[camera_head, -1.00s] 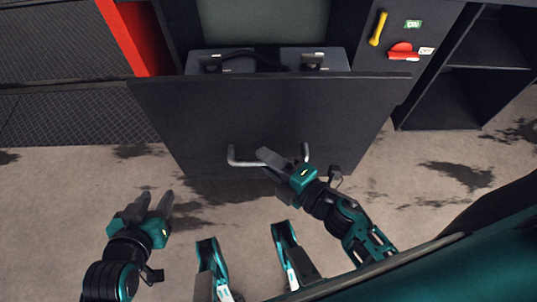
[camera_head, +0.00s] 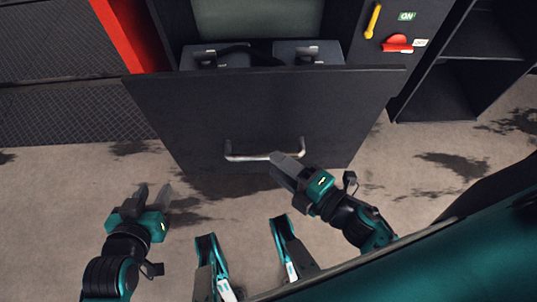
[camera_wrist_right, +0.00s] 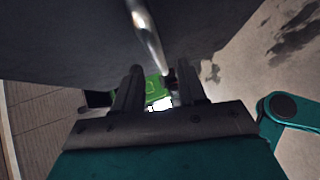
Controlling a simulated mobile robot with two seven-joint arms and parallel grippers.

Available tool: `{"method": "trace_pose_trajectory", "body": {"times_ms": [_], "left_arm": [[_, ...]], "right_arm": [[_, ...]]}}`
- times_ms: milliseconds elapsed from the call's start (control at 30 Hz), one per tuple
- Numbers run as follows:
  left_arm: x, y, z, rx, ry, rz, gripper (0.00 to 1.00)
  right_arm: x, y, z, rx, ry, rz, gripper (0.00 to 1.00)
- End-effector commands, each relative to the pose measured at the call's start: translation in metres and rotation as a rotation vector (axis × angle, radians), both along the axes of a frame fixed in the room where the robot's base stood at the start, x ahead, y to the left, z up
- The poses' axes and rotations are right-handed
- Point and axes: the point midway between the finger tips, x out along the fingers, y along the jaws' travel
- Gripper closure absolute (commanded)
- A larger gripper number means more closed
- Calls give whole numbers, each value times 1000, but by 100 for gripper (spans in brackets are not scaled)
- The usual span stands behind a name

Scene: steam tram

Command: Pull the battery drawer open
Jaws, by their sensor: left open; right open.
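The battery drawer (camera_head: 200,115) stands pulled out, its dark front panel well forward of the cabinet. Behind the panel's top edge sit two grey batteries (camera_head: 222,60) (camera_head: 308,53) with black handles. A metal bar handle (camera_head: 240,157) crosses the panel's lower part and also shows in the right wrist view (camera_wrist_right: 148,35). My right gripper (camera_head: 282,168) is open at the handle's right half; whether it touches the bar cannot be told. In its wrist view, the bar lies beyond the open fingers (camera_wrist_right: 160,88). My left gripper (camera_head: 153,192) is open and empty over the floor.
A red post (camera_head: 128,35) stands left of the drawer. A panel with a yellow lever (camera_head: 373,21) and red switch (camera_head: 396,43) is at the right, beside open dark shelves (camera_head: 437,92). Stained floor (camera_head: 70,185) lies clear in front.

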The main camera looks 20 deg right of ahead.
Motion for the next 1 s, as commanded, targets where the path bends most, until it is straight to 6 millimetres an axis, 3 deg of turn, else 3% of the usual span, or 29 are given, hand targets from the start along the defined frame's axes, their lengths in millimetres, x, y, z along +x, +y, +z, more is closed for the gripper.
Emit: {"method": "trace_pose_trajectory", "body": {"times_ms": [200,400,1000], "left_arm": [[0,1,4,3,1,0,57],[-1,2,5,9,2,-3,57],[-1,3,4,11,3,-5,57]], "right_arm": [[-43,-24,8,0,4,-2,59],[-65,-37,11,-1,1,-1,59],[-70,-40,12,-1,-1,-1,59]]}}
